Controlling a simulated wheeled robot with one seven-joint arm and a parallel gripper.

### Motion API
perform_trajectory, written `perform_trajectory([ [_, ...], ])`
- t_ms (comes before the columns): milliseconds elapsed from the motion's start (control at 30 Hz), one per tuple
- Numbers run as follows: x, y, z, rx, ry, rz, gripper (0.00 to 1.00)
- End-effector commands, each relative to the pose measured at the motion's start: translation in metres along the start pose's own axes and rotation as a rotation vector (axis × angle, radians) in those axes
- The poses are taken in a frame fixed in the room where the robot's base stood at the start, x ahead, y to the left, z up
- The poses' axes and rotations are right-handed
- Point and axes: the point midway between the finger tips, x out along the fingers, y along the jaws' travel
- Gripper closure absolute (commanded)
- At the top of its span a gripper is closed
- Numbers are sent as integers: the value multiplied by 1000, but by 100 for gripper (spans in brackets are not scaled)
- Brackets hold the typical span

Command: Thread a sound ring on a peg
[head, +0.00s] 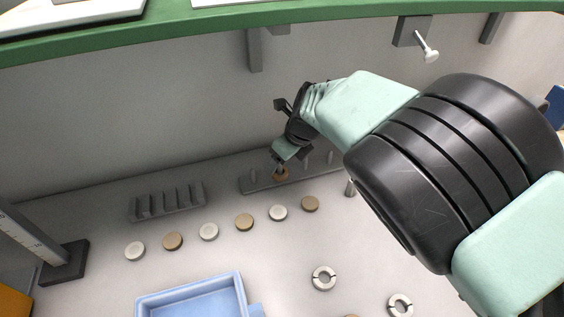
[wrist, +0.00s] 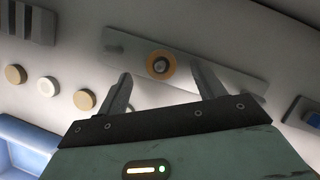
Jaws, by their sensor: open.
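A tan ring (wrist: 161,65) shows in the wrist view with the grey tip of a peg (wrist: 160,66) inside its hole. The ring also shows in the head view (head: 280,175), at the grey peg bar (head: 255,185) with several upright pegs. I cannot tell how far down the peg it sits. My gripper (wrist: 165,78) is open, its fingers apart on either side below the ring in the picture; it is also at the bar in the head view (head: 282,163). Two white rings with dark gaps, one (head: 324,278) and another (head: 400,305), lie on the surface nearer me.
A row of several white and tan discs (head: 244,222) lies in front of the bar. A grey slotted rack (head: 167,202) stands left of it. A blue tray (head: 240,289) is at the front. A grey post with a dark base (head: 64,262) stands at left.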

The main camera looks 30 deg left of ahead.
Motion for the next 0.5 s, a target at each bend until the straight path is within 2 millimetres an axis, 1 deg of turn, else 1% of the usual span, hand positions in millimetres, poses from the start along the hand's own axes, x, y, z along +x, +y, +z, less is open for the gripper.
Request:
perform_trajectory([
  [100,-23,0,1,2,-4,1,32],
  [300,-63,1,0,1,-4,1,32],
  [400,-79,1,0,0,-3,1,32],
  [500,-90,1,0,-1,-2,1,32],
])
